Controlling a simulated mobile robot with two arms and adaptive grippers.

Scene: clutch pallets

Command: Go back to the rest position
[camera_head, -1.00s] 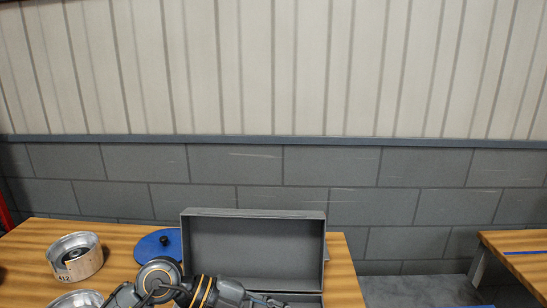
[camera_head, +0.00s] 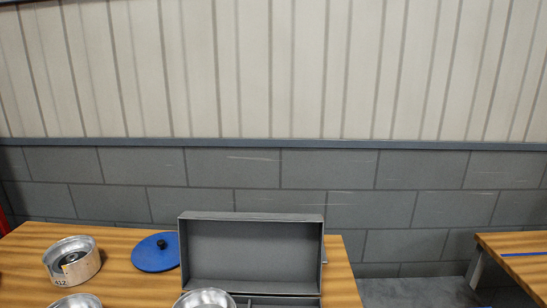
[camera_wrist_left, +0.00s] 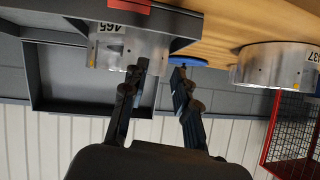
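My left gripper (camera_wrist_left: 158,75) is open, with nothing between its fingers in the left wrist view, which is upside down. A silvery metal clutch part (camera_wrist_left: 145,50) labelled 465 is close to the fingers, partly overlapped by one of them; I cannot tell whether they touch. The head view shows a metal part (camera_head: 205,298) at the front left of the open grey case (camera_head: 254,217), cut by the bottom edge. Neither gripper shows in the head view.
The case stands with its lid up on a wooden table (camera_head: 120,262). Left of it are a blue disc with a black knob (camera_head: 156,253), a metal part labelled 412 (camera_head: 73,262) and another metal part (camera_head: 76,302). A second table (camera_head: 520,262) stands at right.

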